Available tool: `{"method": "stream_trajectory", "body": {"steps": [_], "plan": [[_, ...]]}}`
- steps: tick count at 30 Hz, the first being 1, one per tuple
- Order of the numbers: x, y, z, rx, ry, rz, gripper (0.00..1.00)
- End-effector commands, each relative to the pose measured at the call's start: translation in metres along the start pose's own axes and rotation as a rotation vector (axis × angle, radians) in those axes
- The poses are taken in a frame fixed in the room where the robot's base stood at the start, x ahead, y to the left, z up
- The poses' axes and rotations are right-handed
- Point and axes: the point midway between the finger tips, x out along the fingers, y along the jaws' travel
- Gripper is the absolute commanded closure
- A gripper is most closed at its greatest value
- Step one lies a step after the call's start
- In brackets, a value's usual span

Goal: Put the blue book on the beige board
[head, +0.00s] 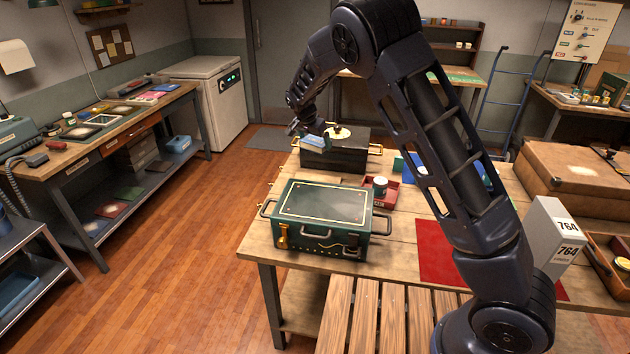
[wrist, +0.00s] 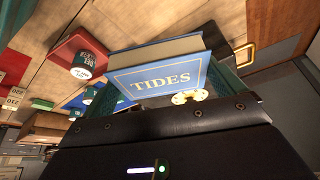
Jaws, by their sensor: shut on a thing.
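My gripper (head: 298,128) is shut on the blue book (head: 312,142) and holds it in front of the black chest. In the wrist view the blue book (wrist: 160,75) shows its cover with the word TIDES and its pale page edges, tilted in the picture. It sits between the finger pads. A flat pale beige piece (head: 318,177), which looks like the beige board, lies on the table between the green case and the black chest. The green case partly hides it, and I cannot clearly tell it from the wood.
The green case (head: 323,202) stands at the table's front left; the black chest (head: 346,153) stands behind. A red tray (head: 389,200) with a dark pot (head: 380,186) is to the right. A red mat (head: 436,250) and a white box (head: 552,240) lie farther right.

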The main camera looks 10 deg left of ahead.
Motion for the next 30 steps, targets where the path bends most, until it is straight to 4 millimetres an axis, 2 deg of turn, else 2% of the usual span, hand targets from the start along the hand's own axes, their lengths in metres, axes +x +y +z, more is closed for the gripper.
{"method": "stream_trajectory", "body": {"steps": [3,15,25,30], "plan": [[0.026,0.001,0.01,-0.001,0.0,0.004,0.31],[0.101,0.001,0.041,0.001,0.0,0.003,0.31],[0.123,0.0,0.05,0.001,0.0,0.001,0.31],[0.143,0.0,0.059,0.0,0.0,0.002,0.31]]}}
